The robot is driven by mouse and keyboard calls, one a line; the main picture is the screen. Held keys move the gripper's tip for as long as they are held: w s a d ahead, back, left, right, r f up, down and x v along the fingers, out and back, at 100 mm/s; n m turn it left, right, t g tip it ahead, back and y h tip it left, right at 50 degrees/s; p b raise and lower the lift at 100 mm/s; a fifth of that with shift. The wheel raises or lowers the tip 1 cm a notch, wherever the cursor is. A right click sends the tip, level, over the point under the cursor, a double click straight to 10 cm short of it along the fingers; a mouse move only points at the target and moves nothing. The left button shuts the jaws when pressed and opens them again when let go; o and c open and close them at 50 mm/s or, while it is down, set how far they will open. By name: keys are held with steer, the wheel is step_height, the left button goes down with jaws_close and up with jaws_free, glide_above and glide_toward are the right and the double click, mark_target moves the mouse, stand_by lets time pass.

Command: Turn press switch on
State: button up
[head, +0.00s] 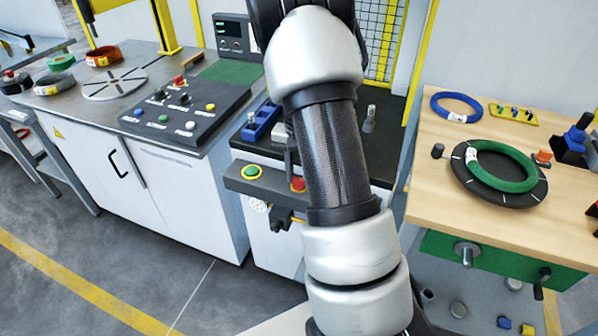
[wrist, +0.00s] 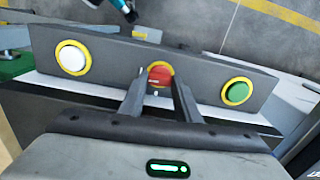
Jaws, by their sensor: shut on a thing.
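The press's grey control bar (head: 262,186) is left of my arm in the head view. It also crosses the wrist view (wrist: 115,62). The red switch (wrist: 160,74) sits in a yellow ring at the middle of the bar. It shows in the head view too (head: 298,184). A white button (wrist: 73,58) is on its left and a green button (wrist: 238,92) on its right in the wrist view. My gripper (wrist: 161,82) is shut on the red switch, one finger on each side.
A black console (head: 185,112) with several buttons stands on the white cabinet at left. A blue holder (head: 261,123) is on the press's dark top. At right, a wooden table (head: 440,195) bears a green coil (head: 500,185) and a blue coil (head: 456,100).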

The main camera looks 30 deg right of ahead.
steer(key=shift+m, duration=0.4)
steer(key=o, duration=0.8)
steer(key=shift+r, duration=0.1)
step_height(320, 180, up, 17)
steer(key=p, duration=0.3)
steer(key=shift+r, duration=0.2)
